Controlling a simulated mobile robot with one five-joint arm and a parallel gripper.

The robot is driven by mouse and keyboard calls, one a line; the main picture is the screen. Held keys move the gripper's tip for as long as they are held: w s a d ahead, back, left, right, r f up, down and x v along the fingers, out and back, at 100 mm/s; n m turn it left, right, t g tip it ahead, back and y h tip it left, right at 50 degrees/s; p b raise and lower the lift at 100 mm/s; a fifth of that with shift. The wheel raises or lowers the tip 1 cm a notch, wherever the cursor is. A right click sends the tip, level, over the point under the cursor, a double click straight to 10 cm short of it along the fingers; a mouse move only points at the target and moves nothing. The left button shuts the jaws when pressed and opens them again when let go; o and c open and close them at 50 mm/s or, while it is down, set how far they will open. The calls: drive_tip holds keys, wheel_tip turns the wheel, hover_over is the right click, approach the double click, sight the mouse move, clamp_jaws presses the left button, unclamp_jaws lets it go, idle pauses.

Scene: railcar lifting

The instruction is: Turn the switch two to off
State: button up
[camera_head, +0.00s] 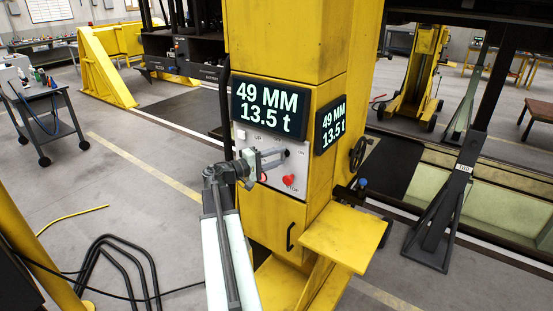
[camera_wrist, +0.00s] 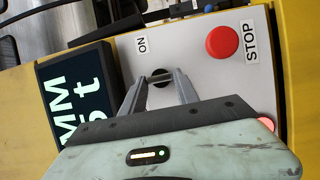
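A grey control panel (camera_head: 262,178) sits on the yellow column. A black rotary switch (camera_head: 287,153) with an ON label is at its upper right. In the wrist view this switch (camera_wrist: 160,82) lies between and beyond my fingertips, partly hidden by them. Its OFF label does not show, and no number on it can be read. My gripper (camera_head: 282,158) is in front of the panel, and in the wrist view (camera_wrist: 161,76) its two fingers stand apart with a narrow gap. I cannot tell whether they touch the switch.
A red STOP button (camera_head: 288,180) is below the switch and also shows in the wrist view (camera_wrist: 222,43). A display (camera_head: 270,107) reading 49 MM and 13.5 t is above the panel. A yellow ledge (camera_head: 340,237) juts out at lower right. Black cables (camera_head: 105,262) lie at lower left.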

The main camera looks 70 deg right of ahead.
drive_tip(key=o, duration=0.4)
drive_tip(key=shift+d, duration=0.1)
drive_tip(key=v, duration=0.8)
